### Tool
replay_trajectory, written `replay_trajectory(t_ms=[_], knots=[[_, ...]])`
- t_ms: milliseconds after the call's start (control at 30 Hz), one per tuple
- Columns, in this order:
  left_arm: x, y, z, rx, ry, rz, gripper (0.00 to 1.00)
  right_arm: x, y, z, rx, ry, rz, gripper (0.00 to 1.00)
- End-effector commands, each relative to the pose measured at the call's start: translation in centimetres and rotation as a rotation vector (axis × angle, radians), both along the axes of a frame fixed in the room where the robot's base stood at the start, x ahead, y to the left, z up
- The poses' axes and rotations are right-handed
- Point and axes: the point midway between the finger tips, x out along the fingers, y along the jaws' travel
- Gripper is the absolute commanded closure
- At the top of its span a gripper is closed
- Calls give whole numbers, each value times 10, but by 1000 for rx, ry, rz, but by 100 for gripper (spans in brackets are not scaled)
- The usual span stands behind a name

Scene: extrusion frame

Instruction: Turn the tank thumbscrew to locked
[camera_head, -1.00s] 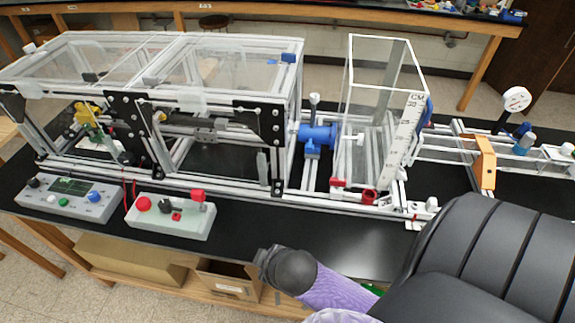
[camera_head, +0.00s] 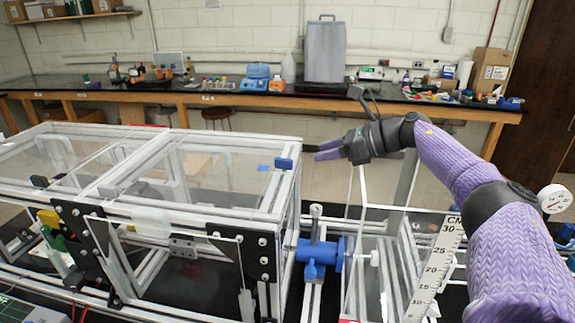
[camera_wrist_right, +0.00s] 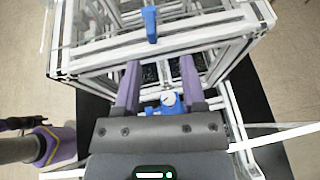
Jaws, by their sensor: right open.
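The clear tank (camera_head: 405,225) with its printed scale (camera_head: 437,268) stands right of the framed enclosure. On its left is a blue valve-like fitting (camera_head: 318,252) with an upright grey handle, and a white knob (camera_head: 374,257). I cannot tell which part is the thumbscrew; the tank's base is mostly cut off below. My right gripper (camera_head: 322,150) is open and empty, raised above the fitting and near the tank's top. In the right wrist view its purple fingers (camera_wrist_right: 159,82) are apart, with the blue fitting (camera_wrist_right: 168,104) visible below between them. My left gripper is not seen.
The metal-framed enclosure (camera_head: 165,215) fills the left, with a blue block (camera_head: 284,163) on its top corner. A dial gauge (camera_head: 554,198) stands at the right. A back bench (camera_head: 225,98) holds assorted gear. The space above the enclosure is clear.

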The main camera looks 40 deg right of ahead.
Motion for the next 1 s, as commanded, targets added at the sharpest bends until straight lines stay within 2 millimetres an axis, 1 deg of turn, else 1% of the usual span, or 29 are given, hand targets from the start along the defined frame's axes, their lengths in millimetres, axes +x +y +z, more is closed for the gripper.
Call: replay_trajectory(t_ms=[67, 167, 300, 400, 500, 633, 900, 967, 1000], knots=[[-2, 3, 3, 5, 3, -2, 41, 4, 2, 0, 0, -1, 3, 47], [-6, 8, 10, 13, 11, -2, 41, 16, 11, -3, 3, -1, 5, 47], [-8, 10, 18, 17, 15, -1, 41, 41, 26, -14, 3, -2, 5, 47], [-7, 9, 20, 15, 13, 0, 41, 57, 36, -24, 5, -2, 3, 47], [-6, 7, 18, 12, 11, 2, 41, 69, 42, -32, 5, -2, 1, 47], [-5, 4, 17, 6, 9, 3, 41, 76, 47, -35, 2, -1, 1, 47], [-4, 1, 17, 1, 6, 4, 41, 78, 48, -36, 2, 0, 1, 47], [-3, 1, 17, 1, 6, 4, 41, 78, 48, -36, 2, 0, 1, 60], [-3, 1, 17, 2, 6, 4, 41, 78, 48, -36, 2, 0, 1, 68]])
